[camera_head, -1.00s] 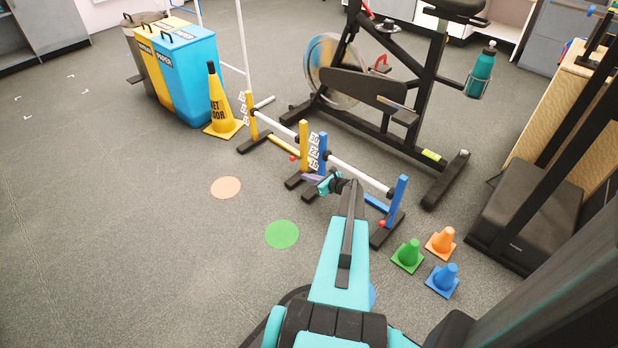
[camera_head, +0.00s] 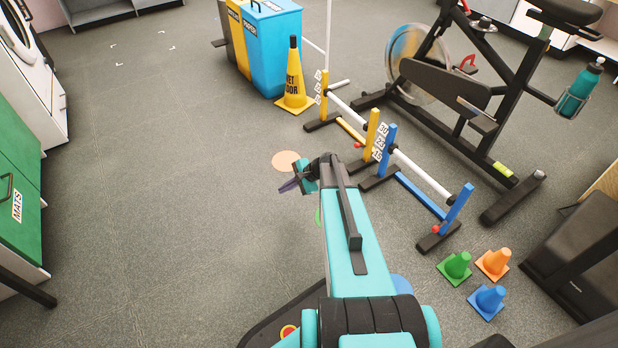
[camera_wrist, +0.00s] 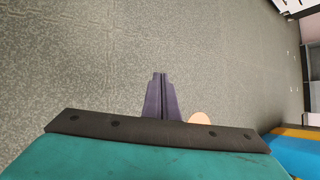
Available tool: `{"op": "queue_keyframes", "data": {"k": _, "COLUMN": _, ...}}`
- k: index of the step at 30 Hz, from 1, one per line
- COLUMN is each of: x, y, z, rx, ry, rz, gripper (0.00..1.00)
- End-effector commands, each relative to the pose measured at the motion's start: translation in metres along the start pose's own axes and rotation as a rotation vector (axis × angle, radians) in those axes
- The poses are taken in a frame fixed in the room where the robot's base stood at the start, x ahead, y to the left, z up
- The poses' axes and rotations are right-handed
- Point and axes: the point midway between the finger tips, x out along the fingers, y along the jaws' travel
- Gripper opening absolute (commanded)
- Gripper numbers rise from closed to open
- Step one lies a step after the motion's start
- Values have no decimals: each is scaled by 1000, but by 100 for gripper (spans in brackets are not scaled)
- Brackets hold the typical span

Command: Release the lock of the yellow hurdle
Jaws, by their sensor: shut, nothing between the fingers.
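The yellow hurdle (camera_head: 372,128) stands upright on the floor right of centre in the head view. It has two yellow posts, a white top bar, a lower yellow bar and dark feet. A small red knob (camera_head: 357,145) sits low by its nearer post; its lock position is too small to tell. My gripper (camera_head: 289,187) is left of the hurdle and apart from it, fingers pointing left. In the wrist view its purple fingers (camera_wrist: 160,76) are shut and empty over bare floor. The hurdle's posts do not show clearly there.
A blue hurdle (camera_head: 457,213) stands beside the yellow one, close to its near post. A yellow wet-floor cone (camera_head: 293,85) and bins (camera_head: 273,50) stand behind. An exercise bike (camera_head: 450,85) is right, small cones (camera_head: 456,266) are nearer. Floor to the left is clear.

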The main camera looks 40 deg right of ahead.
Motion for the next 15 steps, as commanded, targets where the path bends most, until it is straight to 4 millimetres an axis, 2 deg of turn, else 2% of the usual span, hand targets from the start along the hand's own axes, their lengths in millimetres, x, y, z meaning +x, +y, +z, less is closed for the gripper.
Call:
{"op": "queue_keyframes", "data": {"k": 1, "x": 4, "y": 6, "z": 22, "rx": -73, "ry": 2, "rz": 41, "gripper": 0}}
{"op": "queue_keyframes", "data": {"k": 3, "x": 11, "y": 14, "z": 44, "rx": -175, "ry": 8, "rz": 96, "gripper": 0}}
{"op": "queue_keyframes", "data": {"k": 15, "x": 27, "y": 69, "z": 152, "rx": -760, "ry": 16, "rz": 411, "gripper": 0}}
